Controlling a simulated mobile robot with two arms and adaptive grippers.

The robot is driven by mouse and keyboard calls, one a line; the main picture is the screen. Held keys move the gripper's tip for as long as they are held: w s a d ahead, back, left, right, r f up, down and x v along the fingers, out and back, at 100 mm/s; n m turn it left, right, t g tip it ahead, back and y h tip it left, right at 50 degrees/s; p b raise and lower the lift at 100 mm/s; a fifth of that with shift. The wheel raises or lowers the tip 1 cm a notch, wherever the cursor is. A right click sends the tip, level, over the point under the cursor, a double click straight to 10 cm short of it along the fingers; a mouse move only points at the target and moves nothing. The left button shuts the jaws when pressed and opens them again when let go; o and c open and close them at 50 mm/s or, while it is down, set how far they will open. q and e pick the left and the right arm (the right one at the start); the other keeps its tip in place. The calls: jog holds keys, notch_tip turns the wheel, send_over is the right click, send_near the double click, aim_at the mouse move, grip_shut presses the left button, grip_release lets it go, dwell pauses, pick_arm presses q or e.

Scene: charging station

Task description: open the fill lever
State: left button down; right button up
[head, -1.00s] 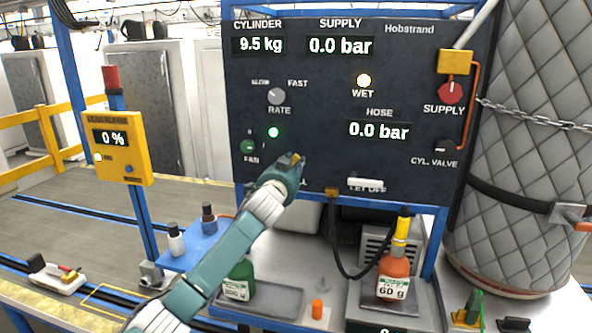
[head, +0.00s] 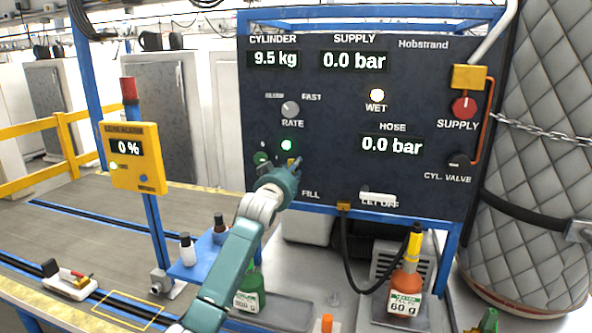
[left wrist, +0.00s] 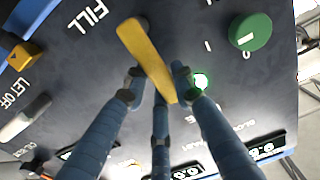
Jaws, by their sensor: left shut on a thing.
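The fill lever is a yellow bar in the left wrist view (left wrist: 147,60), lying slanted across the dark panel near the FILL label. My left gripper (left wrist: 155,85) is shut on it, with fingers on both sides of the bar. In the head view my left gripper (head: 291,166) is at the panel's lower left, just up and left of the FILL label, and hides most of the lever (head: 291,161). My right gripper is not in view.
The green fan knob (head: 262,158) is close left of the gripper. The white LET OFF lever (head: 378,198) is to the right. Below stand an orange bottle (head: 404,287) and a green bottle (head: 250,283). A yellow alarm box (head: 136,158) stands left. The hose display reads 0.0 bar.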

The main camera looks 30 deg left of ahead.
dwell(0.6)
pick_arm(q)
jog(key=c, duration=1.4)
grip_release()
jog(key=shift+a, duration=0.15)
jog(key=v, duration=1.2)
